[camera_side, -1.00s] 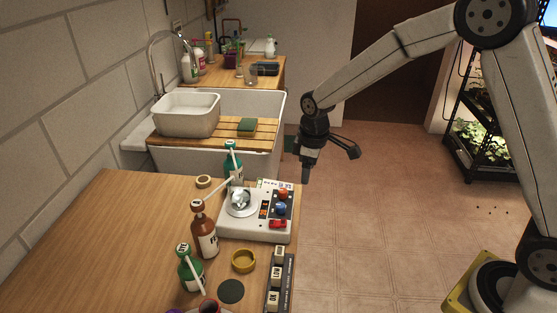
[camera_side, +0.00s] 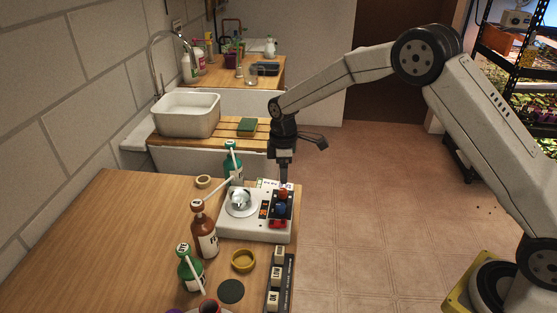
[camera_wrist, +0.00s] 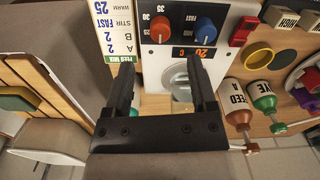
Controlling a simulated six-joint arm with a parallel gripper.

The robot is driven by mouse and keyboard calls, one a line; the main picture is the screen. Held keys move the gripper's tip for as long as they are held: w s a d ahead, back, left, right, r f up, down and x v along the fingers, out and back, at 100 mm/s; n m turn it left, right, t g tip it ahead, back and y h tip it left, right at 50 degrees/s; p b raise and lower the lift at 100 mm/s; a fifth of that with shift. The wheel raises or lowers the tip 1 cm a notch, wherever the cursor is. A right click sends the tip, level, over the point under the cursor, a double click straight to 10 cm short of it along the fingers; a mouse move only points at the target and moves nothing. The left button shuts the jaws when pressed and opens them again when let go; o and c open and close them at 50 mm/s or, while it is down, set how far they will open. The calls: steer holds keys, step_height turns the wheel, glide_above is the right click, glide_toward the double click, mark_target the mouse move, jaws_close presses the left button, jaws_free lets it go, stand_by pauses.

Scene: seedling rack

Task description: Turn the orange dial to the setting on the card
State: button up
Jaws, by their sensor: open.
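The orange dial (camera_wrist: 160,27) is on the white stirrer plate, with a pale pointer mark at its lower edge in the wrist view. My gripper (camera_wrist: 160,66) is open and empty, pointing down. In the side view my gripper (camera_side: 284,181) is just above the orange dial (camera_side: 283,192), which it partly hides. Contact cannot be told.
A blue dial (camera_wrist: 204,26) sits close beside the orange one, with a red switch (camera_wrist: 243,31) beyond. Green and brown bottles (camera_side: 204,235) stand nearby. The floor to the right is clear.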

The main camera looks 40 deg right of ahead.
mark_target(283, 190)
steer(key=shift+f, duration=3.5)
jaws_close()
